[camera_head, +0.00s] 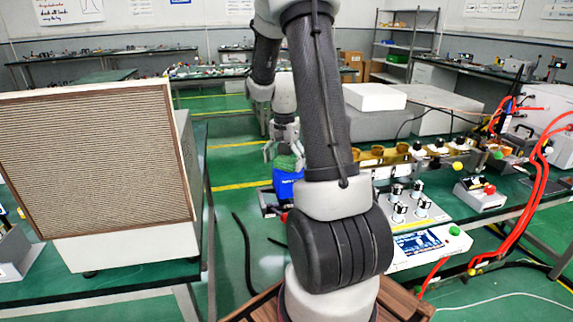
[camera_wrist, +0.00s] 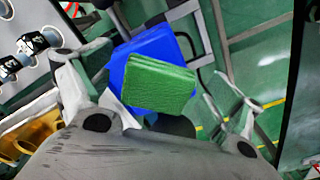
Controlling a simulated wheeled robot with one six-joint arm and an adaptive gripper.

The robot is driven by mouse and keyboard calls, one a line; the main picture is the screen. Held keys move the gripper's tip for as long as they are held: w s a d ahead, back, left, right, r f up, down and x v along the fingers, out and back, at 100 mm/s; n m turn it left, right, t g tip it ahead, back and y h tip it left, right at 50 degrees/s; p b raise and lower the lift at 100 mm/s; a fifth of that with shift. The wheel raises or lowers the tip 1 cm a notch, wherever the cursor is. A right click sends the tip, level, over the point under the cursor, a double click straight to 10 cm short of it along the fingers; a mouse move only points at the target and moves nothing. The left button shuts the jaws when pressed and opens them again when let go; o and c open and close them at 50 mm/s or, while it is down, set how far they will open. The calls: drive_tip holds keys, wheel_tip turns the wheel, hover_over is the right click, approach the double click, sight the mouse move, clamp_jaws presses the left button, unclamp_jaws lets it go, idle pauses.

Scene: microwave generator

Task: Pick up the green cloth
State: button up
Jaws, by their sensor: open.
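The green cloth (camera_wrist: 155,84) is a folded, layered pad in the middle of the wrist view. It lies on a bright blue object (camera_wrist: 152,47), which shows beyond and beside it. In the head view the green cloth (camera_head: 288,162) sits on top of the blue object (camera_head: 287,184), just below my gripper (camera_head: 283,152). My gripper is open, and in the wrist view its fingers (camera_wrist: 168,80) stand apart on the left and right of the cloth. I see no clear contact; the exact gap to the cloth cannot be told.
A large box with a brown mesh front (camera_head: 95,160) stands on the left table. On the right, a bench holds a panel with black-and-white knobs (camera_head: 408,203), red cables (camera_head: 540,165) and instruments. Dark cables (camera_head: 244,250) lie on the green floor between them.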

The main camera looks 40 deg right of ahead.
sight(285, 161)
drive_tip(key=shift+c, duration=0.4)
drive_tip(key=c, duration=0.9)
drive_tip(key=shift+o, duration=0.2)
wheel_tip(285, 161, up, 10)
drive_tip(key=shift+r, duration=0.1)
